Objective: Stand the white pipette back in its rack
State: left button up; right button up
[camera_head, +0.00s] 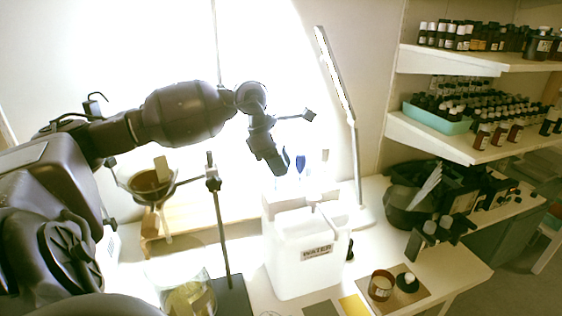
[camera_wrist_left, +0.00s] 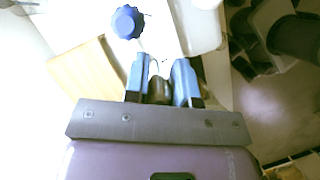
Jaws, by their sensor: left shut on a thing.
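My left gripper (camera_head: 284,160) hangs fingers-down above and behind the white container labelled WATER. In the left wrist view its blue fingers (camera_wrist_left: 160,76) are closed around a small, narrow, pale thing (camera_wrist_left: 154,69), which I take to be the white pipette. Most of it is hidden by the fingers, and in the head view it is lost in the glare. My right gripper is not in view.
The WATER container (camera_head: 300,262) stands below the gripper. A thin lamp (camera_head: 340,90) rises to the right. A metal stand (camera_head: 221,225) and a glass beaker (camera_head: 190,295) are to the left. Bottle shelves (camera_head: 445,137) and a dark tub (camera_head: 405,203) lie right.

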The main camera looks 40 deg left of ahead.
pick_arm(q)
jog(key=shift+f, duration=0.1)
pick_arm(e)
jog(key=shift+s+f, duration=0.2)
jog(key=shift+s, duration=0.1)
pick_arm(q)
jog(key=o, duration=0.7)
jog(key=shift+c, duration=0.2)
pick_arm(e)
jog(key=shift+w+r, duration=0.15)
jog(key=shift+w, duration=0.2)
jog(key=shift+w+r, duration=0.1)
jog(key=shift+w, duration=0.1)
pick_arm(q)
jog(key=shift+s+a+r, duration=0.1)
jog(key=shift+a+r, duration=0.05)
jog(key=shift+r, duration=0.25)
jog(key=shift+p+v, duration=0.8)
jog(key=shift+v, duration=0.4)
jog(key=shift+s+a+r, duration=0.1)
jog(key=shift+r, duration=0.25)
jog(key=shift+s+a+r+p, duration=0.1)
jog(key=shift+a+r+p, duration=0.1)
jog(key=shift+r+p, duration=0.25)
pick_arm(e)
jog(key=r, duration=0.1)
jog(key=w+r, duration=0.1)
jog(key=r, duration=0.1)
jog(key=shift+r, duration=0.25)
